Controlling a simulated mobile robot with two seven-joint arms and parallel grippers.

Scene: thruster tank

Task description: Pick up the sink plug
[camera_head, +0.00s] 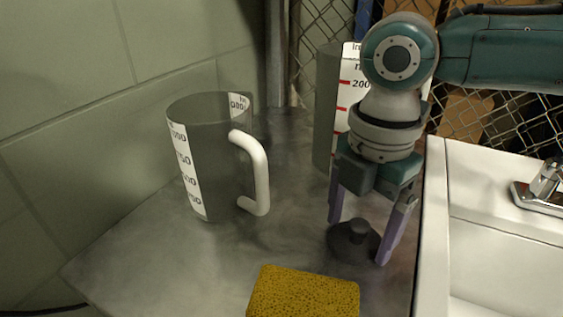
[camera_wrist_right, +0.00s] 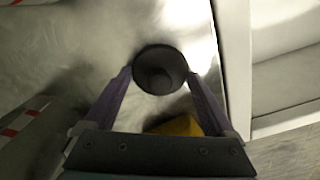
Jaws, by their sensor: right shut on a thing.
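The sink plug (camera_head: 352,243) is a dark round disc with a small knob on top. It is at the grey counter's right part, close to the sink's edge. My right gripper (camera_head: 358,243) points down over it, with one purple finger on each side. In the right wrist view the plug (camera_wrist_right: 160,69) sits between the fingertips of the right gripper (camera_wrist_right: 160,75), which is shut on its rim. Whether the plug touches the counter is hard to tell. My left gripper is not in view.
A yellow sponge (camera_head: 303,292) lies in front of the plug. A grey measuring jug (camera_head: 212,160) with a white handle stands to the left. Another marked container (camera_head: 327,110) stands behind my right gripper. The white sink (camera_head: 500,240) with a tap (camera_head: 543,190) is at the right.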

